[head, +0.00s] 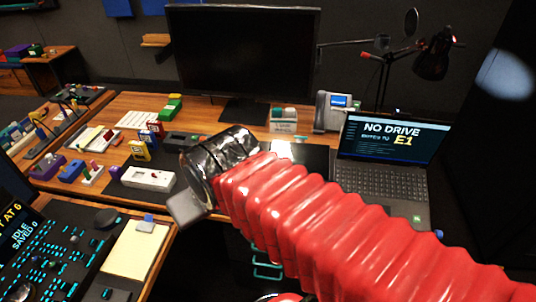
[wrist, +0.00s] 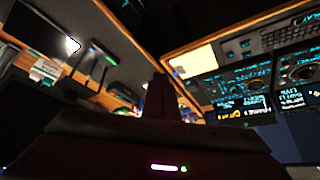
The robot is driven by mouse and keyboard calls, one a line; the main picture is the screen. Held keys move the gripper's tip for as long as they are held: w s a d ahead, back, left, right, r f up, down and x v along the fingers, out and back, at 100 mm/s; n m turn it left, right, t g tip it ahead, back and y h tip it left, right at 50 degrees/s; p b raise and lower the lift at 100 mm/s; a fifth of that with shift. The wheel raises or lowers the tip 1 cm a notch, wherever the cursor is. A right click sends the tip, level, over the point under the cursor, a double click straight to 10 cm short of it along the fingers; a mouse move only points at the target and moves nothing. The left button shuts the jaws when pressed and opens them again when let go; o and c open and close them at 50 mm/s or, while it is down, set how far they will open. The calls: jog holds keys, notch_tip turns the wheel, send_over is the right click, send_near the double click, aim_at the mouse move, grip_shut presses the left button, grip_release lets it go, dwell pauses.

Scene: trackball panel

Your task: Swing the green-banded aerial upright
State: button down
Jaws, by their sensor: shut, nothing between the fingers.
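I cannot make out a green-banded aerial in either view. Thin dark sticks (head: 70,104) stand at the left side desk in the head view, but they are too small to show any band. My gripper's grey end (head: 188,207) hangs in the air over the front edge of the wooden desk, left of the picture's middle. My gripper's fingers (wrist: 162,98) show dark and close together in the wrist view. They are shut and empty. My red sleeved arm covers part of the desk and whatever lies behind it.
A control panel (head: 60,250) with cyan-lit keys fills the lower left, with a yellow notepad (head: 134,251) beside it. A white box (head: 148,179) lies on the desk behind my gripper. A laptop (head: 390,145) stands at right, a large monitor (head: 245,55) at the back.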

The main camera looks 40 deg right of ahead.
jog(key=w+d+f+m+t+h, duration=0.2)
jog(key=w+d+f+m, duration=0.15)
jog(key=w+d, duration=0.8)
jog(key=w+d+f+m+t+h, duration=0.3)
jog(key=w+d+m, duration=0.3)
jog(key=d, duration=1)
jog(key=s+d+f+m+t+y, duration=0.3)
jog(key=s+d+f+m+t, duration=0.15)
jog(key=d+f, duration=0.6)
jog(key=s+m+t, duration=0.1)
jog(key=s+f+m+t, duration=0.1)
jog(key=s, duration=0.1)
jog(key=s+f+m+t, duration=0.1)
jog(key=s+m, duration=0.1)
jog(key=shift+s+f+y, duration=0.1)
jog(key=shift+s+y, duration=0.1)
jog(key=shift+y, duration=0.2)
jog(key=shift+w, duration=0.1)
